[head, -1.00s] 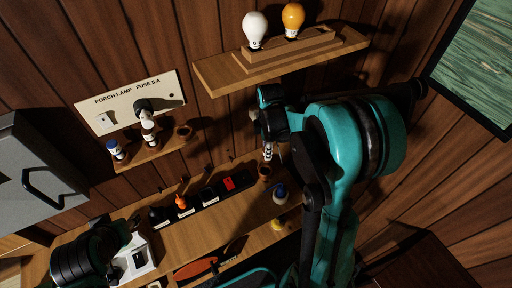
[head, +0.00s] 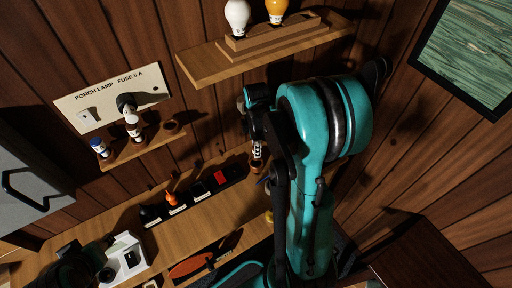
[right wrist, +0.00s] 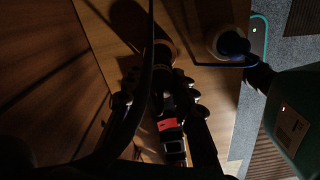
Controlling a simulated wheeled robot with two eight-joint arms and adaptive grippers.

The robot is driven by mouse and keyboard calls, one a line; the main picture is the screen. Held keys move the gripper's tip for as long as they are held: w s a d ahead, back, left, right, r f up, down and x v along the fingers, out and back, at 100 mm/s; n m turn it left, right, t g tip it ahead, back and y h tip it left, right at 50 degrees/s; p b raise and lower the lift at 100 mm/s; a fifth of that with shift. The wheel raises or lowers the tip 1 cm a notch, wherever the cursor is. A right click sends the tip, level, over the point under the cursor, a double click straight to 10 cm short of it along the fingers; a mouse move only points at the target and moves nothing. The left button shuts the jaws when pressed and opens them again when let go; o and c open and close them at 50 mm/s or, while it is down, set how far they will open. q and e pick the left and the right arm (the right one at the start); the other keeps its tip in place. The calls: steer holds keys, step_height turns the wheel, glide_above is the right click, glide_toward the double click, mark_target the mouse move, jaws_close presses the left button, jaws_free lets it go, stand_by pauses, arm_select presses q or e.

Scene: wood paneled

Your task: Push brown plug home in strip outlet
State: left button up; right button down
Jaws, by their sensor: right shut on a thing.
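The black strip outlet (head: 190,206) lies on the wooden bench, with a red switch (head: 220,177) at its right end. A black plug (head: 150,214) and an orange plug (head: 171,197) stand at its left part. My right gripper (head: 257,151) is just right of the strip's red end, pointing down. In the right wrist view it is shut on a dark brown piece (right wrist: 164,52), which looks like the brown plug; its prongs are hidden. The strip's red switch (right wrist: 168,124) shows between the fingers there. My left gripper (head: 103,262) is at the lower left, its fingers unclear.
A higher shelf (head: 205,66) holds two bulbs. A white box (head: 124,258) and a red-handled tool (head: 190,267) lie on the bench.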

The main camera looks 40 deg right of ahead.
steer(key=shift+f+b, duration=2.7)
steer(key=shift+f, duration=0.35)
steer(key=c, duration=1.2)
jaws_free()
steer(key=shift+o, duration=0.2)
steer(key=shift+r, duration=0.1)
step_height(320, 180, up, 12)
steer(key=shift+f, duration=0.1)
